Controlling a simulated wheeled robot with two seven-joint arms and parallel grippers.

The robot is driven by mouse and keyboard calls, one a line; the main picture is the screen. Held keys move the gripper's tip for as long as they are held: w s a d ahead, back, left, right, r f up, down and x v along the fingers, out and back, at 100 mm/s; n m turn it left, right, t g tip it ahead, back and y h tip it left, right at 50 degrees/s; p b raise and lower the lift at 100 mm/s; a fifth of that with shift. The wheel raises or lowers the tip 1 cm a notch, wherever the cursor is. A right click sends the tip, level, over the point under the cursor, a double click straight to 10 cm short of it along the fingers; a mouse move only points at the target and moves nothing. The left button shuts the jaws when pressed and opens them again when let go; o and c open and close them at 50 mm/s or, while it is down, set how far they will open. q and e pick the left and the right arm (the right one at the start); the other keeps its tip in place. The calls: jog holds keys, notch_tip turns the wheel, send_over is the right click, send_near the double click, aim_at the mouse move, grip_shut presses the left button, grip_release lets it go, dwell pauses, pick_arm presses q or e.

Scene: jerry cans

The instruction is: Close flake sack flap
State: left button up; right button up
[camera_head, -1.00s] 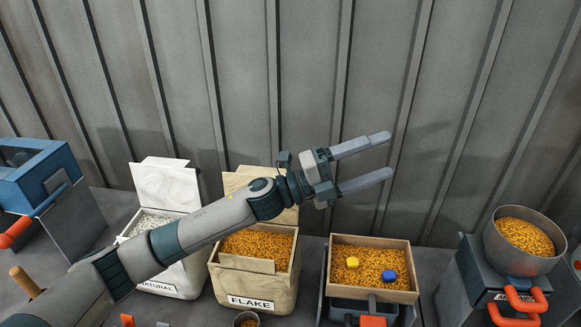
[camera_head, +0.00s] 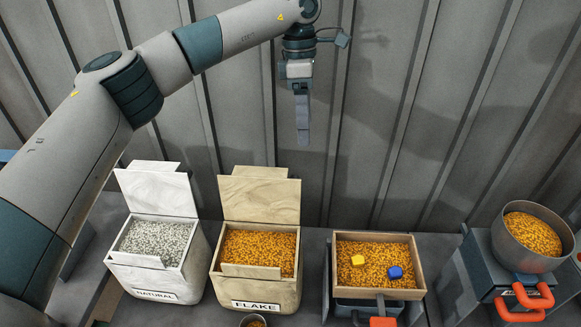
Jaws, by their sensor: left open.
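The flake sack (camera_head: 256,290) stands on the bench, a beige box-like sack with a FLAKE label on its front. It is full of orange flakes (camera_head: 262,247). Its back flap (camera_head: 260,198) stands up, open, at the rear edge. A small front flap (camera_head: 250,271) lies partly over the flakes. My left gripper (camera_head: 302,138) hangs pointing down, above and behind the right side of the flake sack, apart from it. The fingers overlap in this view; it is open and holds nothing. My right gripper is not in view.
The natural sack (camera_head: 153,279), with white flakes and its flap up, stands just left. A wooden tray (camera_head: 420,272) of orange flakes with a yellow and a blue piece stands right. A metal bowl (camera_head: 510,251) is farther right. A ribbed wall (camera_head: 400,120) closes the back.

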aim_at(295, 176)
pick_arm(q)
jog(key=shift+w+a+r+y, duration=0.2)
jog(key=shift+a+r+y, duration=0.05)
jog(key=shift+a+r, duration=0.25)
jog(key=shift+w+a+r+y, duration=0.15)
jog(key=shift+a+r+y, duration=0.15)
jog(key=shift+a, duration=0.2)
jog(key=shift+f, duration=0.1)
jog(key=f+p, duration=0.2)
jog(key=f, duration=0.3)
jog(key=s+f+p, duration=0.1)
jog(key=f+p, duration=0.1)
jog(key=f, duration=0.3)
jog(key=f+p, duration=0.2)
jog(key=f, duration=0.4)
jog(key=shift+s+f+p, duration=0.1)
jog(key=shift+s+p, duration=0.2)
jog(key=shift+s, duration=0.05)
jog(key=shift+f, duration=0.45)
jog(key=c, duration=1.5)
